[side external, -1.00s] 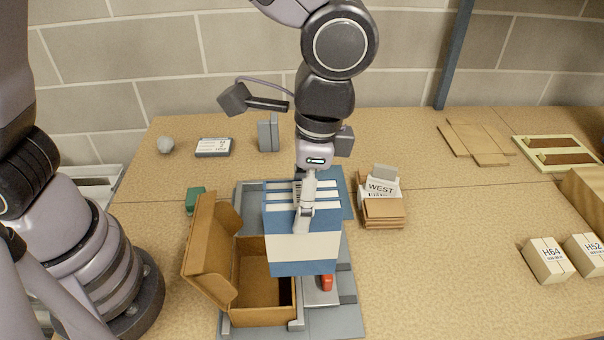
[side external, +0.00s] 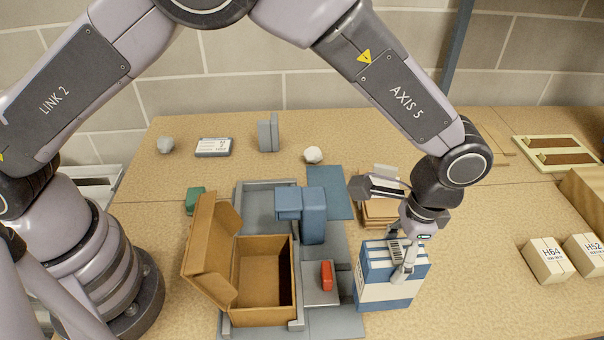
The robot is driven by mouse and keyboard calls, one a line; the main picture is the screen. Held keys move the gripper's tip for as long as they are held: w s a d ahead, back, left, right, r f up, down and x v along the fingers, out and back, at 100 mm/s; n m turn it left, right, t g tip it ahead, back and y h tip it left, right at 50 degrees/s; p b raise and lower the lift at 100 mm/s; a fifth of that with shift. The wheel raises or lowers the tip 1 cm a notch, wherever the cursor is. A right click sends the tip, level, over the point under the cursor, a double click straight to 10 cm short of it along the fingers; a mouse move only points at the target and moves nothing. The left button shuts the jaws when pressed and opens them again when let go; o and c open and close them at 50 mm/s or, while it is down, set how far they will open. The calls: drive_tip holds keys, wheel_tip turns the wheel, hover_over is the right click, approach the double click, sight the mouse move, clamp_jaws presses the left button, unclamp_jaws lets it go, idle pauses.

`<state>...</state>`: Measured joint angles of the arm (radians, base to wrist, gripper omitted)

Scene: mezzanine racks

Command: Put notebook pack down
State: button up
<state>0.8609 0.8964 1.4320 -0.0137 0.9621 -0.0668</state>
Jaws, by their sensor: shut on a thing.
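The notebook pack (side external: 385,292) is a blue and white striped block with a barcode label on top. It is at the right of the grey fixture, over the front middle of the table. My gripper (side external: 404,272) is shut on the notebook pack from above, with one finger visible on its near side. The pack looks upright. I cannot tell whether its underside touches the table.
An open cardboard box (side external: 262,312) stands in the grey fixture (side external: 255,205), with a red part (side external: 327,275) beside it. Brown cartons (side external: 378,212) stand behind the pack. White boxes (side external: 546,262) are at the right. Bare table (side external: 470,290) lies between.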

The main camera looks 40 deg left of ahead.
drive_tip(key=shift+w+d+f, duration=0.15)
drive_tip(key=shift+d+f, duration=0.05)
drive_tip(key=shift+f, duration=0.05)
drive_tip(key=shift+w+f, duration=0.1)
drive_tip(key=shift+f, duration=1.6)
drive_tip(key=shift+f, duration=0.1)
drive_tip(key=o, duration=1.2)
drive_tip(key=shift+f, duration=0.1)
drive_tip(key=shift+o, duration=0.2)
